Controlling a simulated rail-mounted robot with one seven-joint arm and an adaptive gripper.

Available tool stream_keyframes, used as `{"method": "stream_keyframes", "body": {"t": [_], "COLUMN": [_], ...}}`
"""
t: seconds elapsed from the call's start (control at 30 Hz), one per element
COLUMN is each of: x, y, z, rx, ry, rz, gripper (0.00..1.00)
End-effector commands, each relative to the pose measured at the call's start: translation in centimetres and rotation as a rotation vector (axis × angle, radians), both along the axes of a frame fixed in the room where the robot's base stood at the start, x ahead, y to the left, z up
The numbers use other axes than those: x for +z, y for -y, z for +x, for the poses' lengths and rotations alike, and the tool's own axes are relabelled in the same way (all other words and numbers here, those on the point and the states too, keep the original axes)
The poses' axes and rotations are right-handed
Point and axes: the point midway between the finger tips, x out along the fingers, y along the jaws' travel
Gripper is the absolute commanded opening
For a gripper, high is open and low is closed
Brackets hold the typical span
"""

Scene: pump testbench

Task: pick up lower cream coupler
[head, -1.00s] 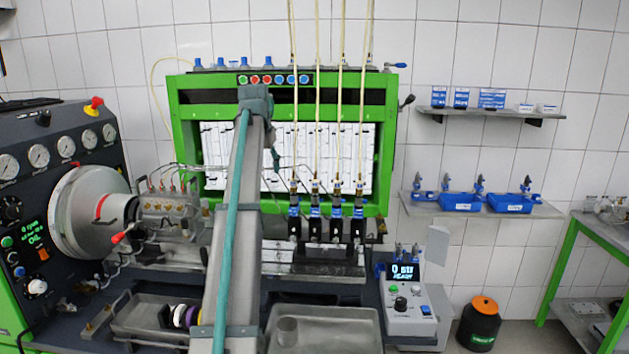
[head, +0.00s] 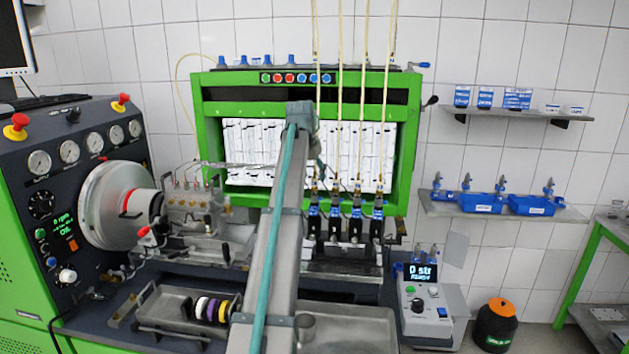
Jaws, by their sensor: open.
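A row of upright ring-shaped couplers stands in the grey tray (head: 165,305) at the lower left. The cream coupler (head: 202,308) is at the left end of the coloured row. A purple one (head: 212,310) and a yellow one (head: 223,311) stand close beside it on the right, with dark rings among them. A second cream coupler cannot be made out. My gripper (head: 319,172) shows only in small part beyond the far end of my arm, in front of the white panel, well above and behind the tray. It is open; its fingertips are mostly hidden and no coupler shows there.
The green-framed bench (head: 209,150) stands behind, with several injectors and hoses right of my arm. The pump (head: 190,208) and dial console (head: 75,190) are at the left. An empty metal tray (head: 355,325) lies right of my arm; a control box (head: 425,307) stands beyond it.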

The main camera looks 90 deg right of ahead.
Motion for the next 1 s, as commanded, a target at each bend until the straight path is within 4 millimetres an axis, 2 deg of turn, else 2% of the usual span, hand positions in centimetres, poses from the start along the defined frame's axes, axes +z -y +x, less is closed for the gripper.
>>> {"method": "stream_keyframes", "body": {"t": [0.2,0.47,0.7,0.8,1.0], "x": [-2.3,-2.7,-2.7,-2.7,-2.7], "y": [0.9,1.1,1.1,1.1,1.1], "z": [-0.4,-0.5,-0.5,-0.5,-0.5], "rx": [0.0,0.0,0.0,0.0,0.0], "ry": [0.0,0.001,0.001,0.001,0.0], "rz": [0.001,0.0,0.0,0.0,-0.001], "gripper": [0.54,0.54,0.14,0.0,0.0]}}
